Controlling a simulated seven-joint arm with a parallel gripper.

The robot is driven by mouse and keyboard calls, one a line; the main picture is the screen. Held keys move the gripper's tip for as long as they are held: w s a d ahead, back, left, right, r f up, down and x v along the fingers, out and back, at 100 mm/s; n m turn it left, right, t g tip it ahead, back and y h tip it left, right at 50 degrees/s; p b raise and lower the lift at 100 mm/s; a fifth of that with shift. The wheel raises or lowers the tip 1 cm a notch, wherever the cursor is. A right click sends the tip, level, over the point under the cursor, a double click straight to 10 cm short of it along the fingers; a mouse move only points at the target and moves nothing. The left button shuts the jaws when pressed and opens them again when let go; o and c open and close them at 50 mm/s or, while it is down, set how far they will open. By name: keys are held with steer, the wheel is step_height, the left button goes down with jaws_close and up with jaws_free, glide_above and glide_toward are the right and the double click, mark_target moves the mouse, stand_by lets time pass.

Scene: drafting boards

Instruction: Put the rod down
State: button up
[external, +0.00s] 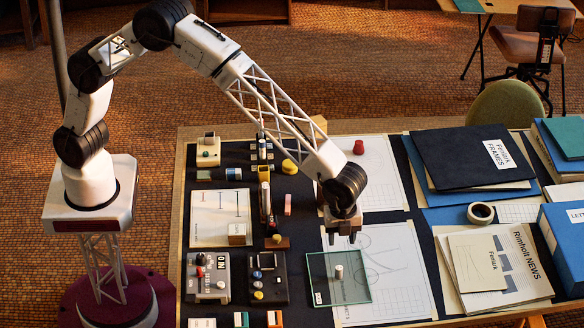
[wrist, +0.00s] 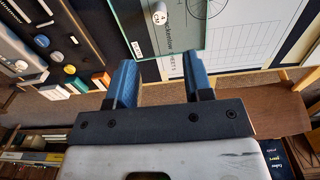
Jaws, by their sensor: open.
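The rod (external: 338,272) is a short white cylinder. It appears to stand upright on a square glass plate (external: 357,290) at the front middle of the table. In the wrist view a round white end marked "4 CM", apparently the rod's top (wrist: 159,18), shows beyond the fingers. The glass plate's edge (wrist: 175,56) is also in that view. My gripper (external: 343,239) hangs fingers down near the plate's back edge, apart from the rod. In the wrist view its two blue fingers (wrist: 160,72) are spread with nothing between them.
A drawing sheet (external: 410,290) lies partly under the glass plate. To the left are control boxes (external: 207,277) and several small parts. To the right are folders (external: 470,160), a tape roll (external: 480,213) and papers (external: 490,262). A red knob-like piece (external: 358,147) stands behind.

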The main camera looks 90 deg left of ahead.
steer(key=shift+r, duration=0.45)
stand_by(0.4)
steer(key=s+a+r+n, duration=0.3)
steer(key=s+a+r, duration=0.35)
steer(key=a, duration=0.35)
steer(key=s+a+r+n+t, duration=0.1)
steer(key=s+a+r+n, duration=0.1)
steer(key=s+a+r, duration=0.5)
steer(key=s+a+r+n, duration=0.3)
steer(key=a+r, duration=0.5)
steer(key=a, duration=0.5)
steer(key=s+a+r+n+t, duration=0.1)
steer(key=s+a+r+n, duration=0.1)
steer(key=s+a, duration=0.45)
steer(key=s+a+r+n, duration=0.25)
steer(key=s+a, duration=0.25)
steer(key=s, duration=0.3)
steer(key=s+a+f+n, duration=0.2)
steer(key=s+a, duration=0.1)
steer(key=s, duration=0.6)
steer(key=s+a+f+n, duration=0.1)
steer(key=s+a+n, duration=0.2)
steer(key=s, duration=0.6)
steer(key=shift+s+a+f+t, duration=0.25)
steer(key=shift+a+f+t, duration=0.1)
steer(key=shift+a, duration=0.2)
